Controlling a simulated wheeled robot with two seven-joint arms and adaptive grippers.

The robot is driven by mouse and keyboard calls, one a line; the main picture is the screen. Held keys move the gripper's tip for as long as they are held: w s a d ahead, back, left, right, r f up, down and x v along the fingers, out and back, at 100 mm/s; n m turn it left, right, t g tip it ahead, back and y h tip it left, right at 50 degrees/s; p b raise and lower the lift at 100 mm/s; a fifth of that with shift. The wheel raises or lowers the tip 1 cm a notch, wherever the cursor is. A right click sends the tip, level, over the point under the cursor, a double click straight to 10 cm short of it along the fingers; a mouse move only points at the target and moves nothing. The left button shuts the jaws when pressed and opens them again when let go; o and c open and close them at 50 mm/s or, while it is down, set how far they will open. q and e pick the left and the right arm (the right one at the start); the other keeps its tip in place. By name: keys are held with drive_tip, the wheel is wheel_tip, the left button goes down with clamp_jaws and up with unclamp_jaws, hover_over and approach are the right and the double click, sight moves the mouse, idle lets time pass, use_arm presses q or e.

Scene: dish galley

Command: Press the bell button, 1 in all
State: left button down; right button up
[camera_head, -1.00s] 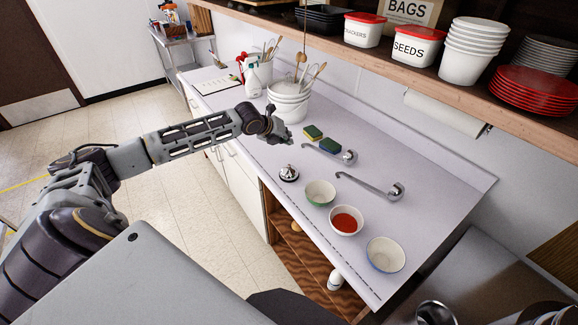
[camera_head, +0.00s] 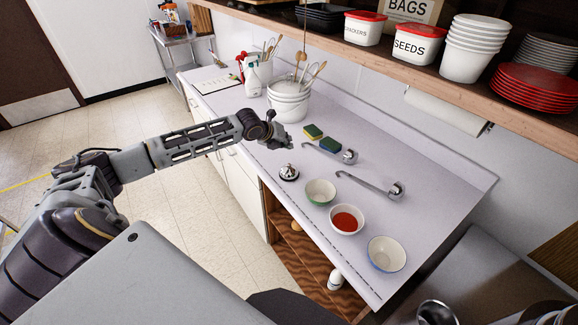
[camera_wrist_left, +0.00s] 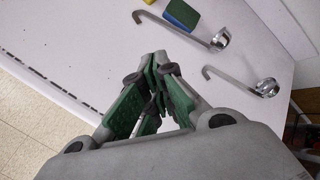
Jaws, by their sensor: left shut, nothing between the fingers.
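The bell (camera_head: 288,172) is a small silver dome on a dark base, with its button on top. It stands on the counter (camera_head: 240,110) near the front edge. My left gripper (camera_head: 284,144) is above the counter, a little behind the bell in the head view and apart from it. In the left wrist view my left gripper (camera_wrist_left: 153,110) has its fingers together with nothing between them. The bell does not show in the wrist view; the gripper may hide it. My right gripper is not in view.
Two sponges (camera_head: 331,145) and two ladles (camera_head: 397,190) lie right of the gripper. Several bowls (camera_head: 320,192) stand in a row nearer the front right. A shelf (camera_head: 450,85) overhangs the back.

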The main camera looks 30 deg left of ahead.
sight(289, 165)
use_arm(q)
drive_tip(key=shift+f+b, duration=1.8)
drive_tip(key=shift+b, duration=0.05)
drive_tip(key=shift+f, duration=1.25)
drive_tip(key=shift+f, duration=0.45)
drive_tip(key=shift+f, duration=0.55)
idle(0.8)
drive_tip(key=shift+r, duration=0.15)
drive_tip(key=shift+r+p, duration=0.85)
drive_tip(key=shift+p, duration=0.15)
